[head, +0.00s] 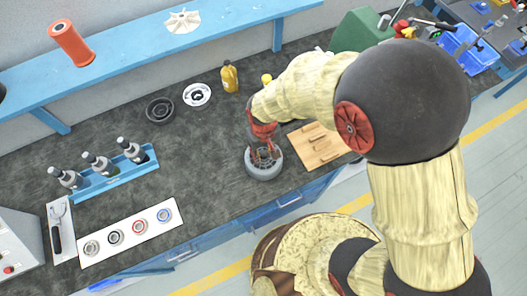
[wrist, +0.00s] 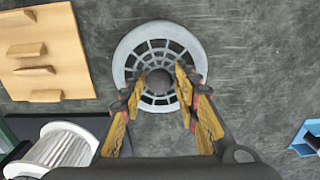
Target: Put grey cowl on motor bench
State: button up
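The grey cowl (head: 265,172) is a round slotted grille with a small hub, lying on a dark bench top (head: 215,145). In the wrist view the cowl (wrist: 128,58) is seen from above, its face towards me. My gripper (head: 263,155) points down over the cowl. In the wrist view my gripper (wrist: 160,84) has its fingers apart, one on each side of the hub. I cannot tell whether they touch it. No separate motor bench can be told apart with certainty; a green machine (head: 357,32) stands at the back right, partly behind my arm.
A wooden board with cleats (head: 322,158) lies close to the right of the cowl. A black ring (head: 159,110), a white ring (head: 197,95) and a yellow bottle (head: 229,77) stand behind. A blue bottle rack (head: 115,182) and white ring strip (head: 130,232) are left. A blue shelf (head: 130,52) overhangs the back.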

jog(key=shift+o, duration=0.5)
jog(key=shift+r, duration=0.1)
jog(key=shift+r, duration=0.35)
jog(key=w+d+r+m+p, duration=0.1)
jog(key=d+r, duration=0.1)
jog(key=r, duration=0.7)
jog(key=w+d+r+p, duration=0.1)
jog(key=d+r+p, duration=0.1)
jog(key=r, duration=0.6)
jog(key=s+d+r+m+t, duration=0.2)
jog(key=s+d+r, duration=0.2)
jog(key=d+r, duration=0.4)
jog(key=s+d+r+m+t, duration=0.3)
jog(key=s+d+r, duration=0.2)
jog(key=d+r, duration=0.4)
jog(key=shift+s+d+r+t, duration=0.15)
jog(key=shift+s+d+t, duration=0.15)
jog(key=shift+d, duration=0.6)
